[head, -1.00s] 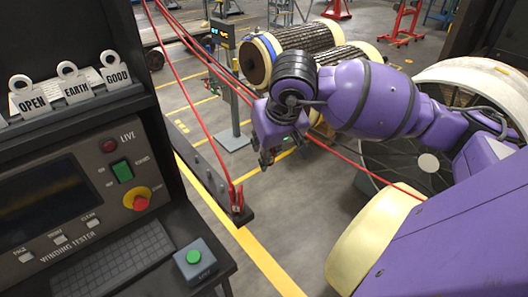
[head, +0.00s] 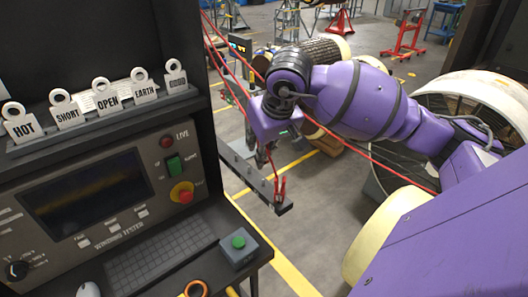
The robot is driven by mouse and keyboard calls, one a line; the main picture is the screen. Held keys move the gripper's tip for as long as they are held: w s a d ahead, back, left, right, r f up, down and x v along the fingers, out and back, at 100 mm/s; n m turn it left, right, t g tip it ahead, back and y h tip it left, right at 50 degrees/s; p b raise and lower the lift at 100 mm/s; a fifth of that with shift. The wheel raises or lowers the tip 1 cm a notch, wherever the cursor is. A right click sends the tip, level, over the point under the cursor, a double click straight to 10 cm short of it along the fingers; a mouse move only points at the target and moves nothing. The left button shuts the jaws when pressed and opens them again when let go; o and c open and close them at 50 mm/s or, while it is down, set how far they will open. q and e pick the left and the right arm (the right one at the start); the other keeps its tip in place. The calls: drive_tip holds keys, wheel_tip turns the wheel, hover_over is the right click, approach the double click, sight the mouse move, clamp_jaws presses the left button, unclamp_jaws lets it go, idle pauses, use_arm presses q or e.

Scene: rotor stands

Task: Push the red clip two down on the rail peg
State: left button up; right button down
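The red clip (head: 280,189) is at the near end of the dark rail (head: 238,168), which sticks out beyond the tester desk. Red leads (head: 225,75) run down toward the rail from the upper left. The peg under the clip is too small to make out. My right gripper (head: 264,150) hangs from the purple arm just above and behind the clip, close to the rail. Its fingers are small, dark and partly merged with the rail and lead, so I cannot tell whether they are open or touch anything. My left gripper is not in view.
The winding tester (head: 95,195) fills the left, with a shelf of white tags (head: 107,98) and a green-button box (head: 238,250). Another red lead (head: 380,165) passes by my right arm to the right. A ribbed rotor (head: 322,50) stands behind. Floor below the rail is clear.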

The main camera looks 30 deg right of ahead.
sight(263, 180)
drive_tip(key=shift+w+d+f, duration=0.1)
drive_tip(key=shift+d+f, duration=0.05)
drive_tip(key=shift+f, duration=0.5)
drive_tip(key=shift+f+b, duration=0.3)
drive_tip(key=shift+f, duration=0.3)
wheel_tip(263, 180, down, 2)
drive_tip(key=shift+f, duration=0.1)
drive_tip(key=shift+f+b, duration=0.6)
drive_tip(key=shift+f, duration=0.1)
drive_tip(key=shift+f+b, duration=0.4)
drive_tip(key=shift+f, duration=0.2)
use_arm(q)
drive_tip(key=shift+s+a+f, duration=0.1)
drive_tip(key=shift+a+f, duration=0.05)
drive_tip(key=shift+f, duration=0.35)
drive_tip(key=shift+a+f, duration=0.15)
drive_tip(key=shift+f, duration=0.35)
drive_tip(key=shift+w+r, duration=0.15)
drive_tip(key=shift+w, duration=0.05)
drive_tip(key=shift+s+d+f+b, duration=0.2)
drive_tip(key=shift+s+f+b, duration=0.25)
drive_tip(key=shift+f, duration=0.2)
use_arm(e)
drive_tip(key=shift+f, duration=0.5)
drive_tip(key=c, duration=1.5)
unclamp_jaws()
